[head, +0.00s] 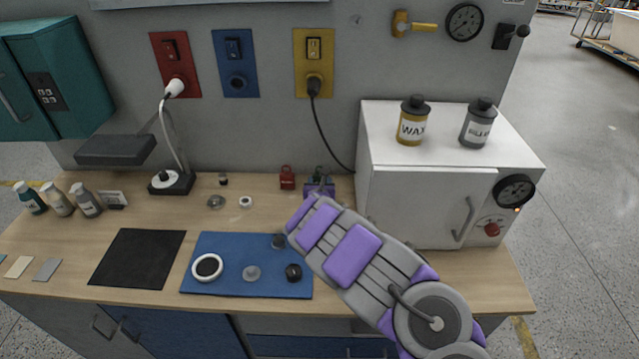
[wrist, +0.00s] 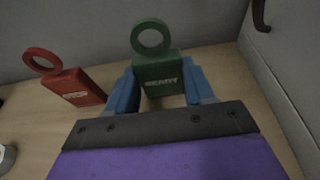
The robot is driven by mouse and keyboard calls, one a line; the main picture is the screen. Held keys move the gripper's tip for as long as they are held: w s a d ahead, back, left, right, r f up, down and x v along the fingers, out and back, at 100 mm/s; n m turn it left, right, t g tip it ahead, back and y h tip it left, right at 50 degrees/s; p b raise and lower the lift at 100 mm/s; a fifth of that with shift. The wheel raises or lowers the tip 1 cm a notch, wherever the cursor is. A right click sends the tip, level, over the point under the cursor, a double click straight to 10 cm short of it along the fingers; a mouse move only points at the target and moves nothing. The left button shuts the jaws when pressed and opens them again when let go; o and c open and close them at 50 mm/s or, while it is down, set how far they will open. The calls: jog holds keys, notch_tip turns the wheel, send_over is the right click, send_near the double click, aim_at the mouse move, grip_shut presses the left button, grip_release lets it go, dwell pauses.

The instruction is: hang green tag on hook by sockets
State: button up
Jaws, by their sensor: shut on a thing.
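The green tag (wrist: 157,72), a block with a ring on top and pale lettering like "READY", stands upright between the blue fingers of my gripper (wrist: 163,88) in the wrist view. My gripper is shut on it. In the head view the green tag (head: 319,171) shows only partly behind my gripper (head: 319,186), at the back of the bench near the wall. The wall sockets sit on red (head: 175,64), blue (head: 236,63) and yellow (head: 313,62) plates. A small grey fitting (head: 356,19) right of the yellow plate may be the hook; it is too small to tell.
A red tag (head: 287,177) stands just left of the green one, also in the wrist view (wrist: 65,82). A white oven-like box (head: 430,205) stands close on the right. A black cable (head: 325,130) hangs from the yellow socket. A blue mat (head: 225,291) lies in front.

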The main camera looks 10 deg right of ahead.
jog(key=shift+c, duration=0.6)
notch_tip(320, 180, up, 6)
jog(key=p, duration=0.3)
jog(key=shift+p, duration=0.35)
dwell(0.7)
